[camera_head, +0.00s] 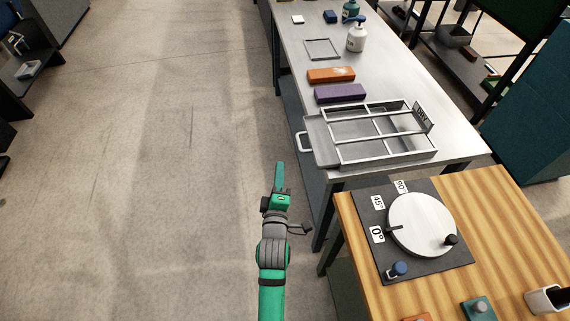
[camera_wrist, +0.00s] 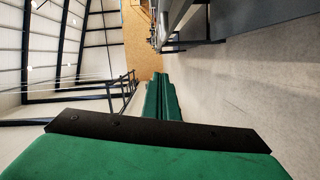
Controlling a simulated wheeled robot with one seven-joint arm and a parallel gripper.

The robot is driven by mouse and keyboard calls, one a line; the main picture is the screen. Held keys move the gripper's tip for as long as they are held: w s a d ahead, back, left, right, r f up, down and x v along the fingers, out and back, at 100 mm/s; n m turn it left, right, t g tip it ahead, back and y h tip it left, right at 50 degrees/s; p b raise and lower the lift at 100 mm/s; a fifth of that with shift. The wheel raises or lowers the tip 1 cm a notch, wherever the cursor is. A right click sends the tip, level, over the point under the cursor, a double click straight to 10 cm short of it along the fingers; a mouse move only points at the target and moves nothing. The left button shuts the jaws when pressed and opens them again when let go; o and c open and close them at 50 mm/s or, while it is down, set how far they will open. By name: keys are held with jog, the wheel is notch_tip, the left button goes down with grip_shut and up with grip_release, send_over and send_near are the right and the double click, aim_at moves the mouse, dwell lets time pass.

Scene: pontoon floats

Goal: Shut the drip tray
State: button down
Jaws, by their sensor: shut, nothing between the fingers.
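The drip tray (camera_head: 321,139) is a grey metal drawer in a low frame (camera_head: 387,155) on the steel bench. Its front end and handle (camera_head: 304,142) stick out to the left past the frame and over the bench edge, so it is partly open. My gripper (camera_head: 279,166) is over the floor to the left of the bench, below and left of the handle and apart from it. Its green fingers (camera_wrist: 162,98) are together and empty in the wrist view. The tray is not clearly visible in the wrist view.
On the steel bench (camera_head: 455,135) lie a purple block (camera_head: 340,93) and an orange block (camera_head: 331,75) behind the frame. A wooden table (camera_head: 500,215) with a round dial plate (camera_head: 422,224) stands at front right. The floor (camera_head: 150,170) at left is clear.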

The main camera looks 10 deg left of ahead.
jog(key=w+d+f, duration=0.1)
jog(key=w+d, duration=0.2)
jog(key=w, duration=0.7)
jog(key=shift+f, duration=0.15)
